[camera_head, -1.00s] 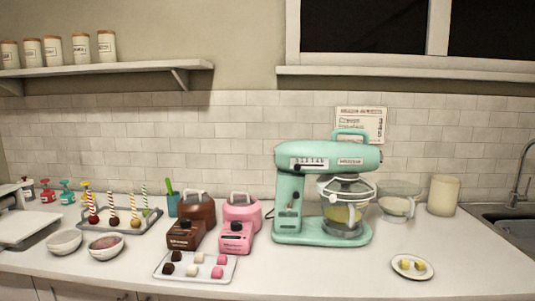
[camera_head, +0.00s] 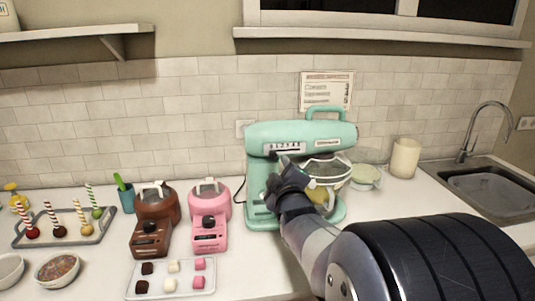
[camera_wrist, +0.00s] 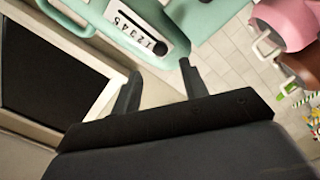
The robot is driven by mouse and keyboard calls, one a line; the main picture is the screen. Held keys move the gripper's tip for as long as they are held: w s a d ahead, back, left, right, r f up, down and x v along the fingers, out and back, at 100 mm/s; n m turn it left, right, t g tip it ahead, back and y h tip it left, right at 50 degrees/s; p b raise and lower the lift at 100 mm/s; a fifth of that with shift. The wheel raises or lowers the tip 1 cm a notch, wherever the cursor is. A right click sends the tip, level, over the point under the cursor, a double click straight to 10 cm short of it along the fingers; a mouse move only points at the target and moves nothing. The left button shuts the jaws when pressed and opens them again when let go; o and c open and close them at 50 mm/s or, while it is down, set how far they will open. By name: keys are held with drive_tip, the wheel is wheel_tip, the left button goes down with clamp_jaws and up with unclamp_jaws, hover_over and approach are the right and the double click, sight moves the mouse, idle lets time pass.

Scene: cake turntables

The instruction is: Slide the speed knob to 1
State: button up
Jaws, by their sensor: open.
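The mint-green stand mixer (camera_head: 300,135) stands on the counter. Its head carries a white speed panel (camera_head: 284,148) with a row of marks. In the wrist view the panel (camera_wrist: 135,30) shows digits too small to read surely, and the black speed knob (camera_wrist: 160,47) sits at its right end, which is the left end in the head view. My gripper (camera_wrist: 160,68) is open and empty, its two dark fingers apart just short of the knob, not visibly touching it. In the head view my gripper (camera_head: 280,180) is in front of the mixer's column, hiding part of it.
Pink (camera_head: 210,205) and brown (camera_head: 156,205) chocolate melters stand left of the mixer, with a tray of sweets (camera_head: 135,292) in front. A glass bowl (camera_head: 366,177) and a cream canister (camera_head: 405,158) are to the right. A wall shelf hangs above left.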

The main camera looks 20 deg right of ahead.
sight(274, 156)
drive_tip(key=p+x, duration=0.2)
drive_tip(key=x, duration=0.6)
drive_tip(key=shift+w+d+f, duration=0.1)
drive_tip(key=shift+w, duration=0.15)
drive_tip(key=shift+c, duration=0.5)
clamp_jaws()
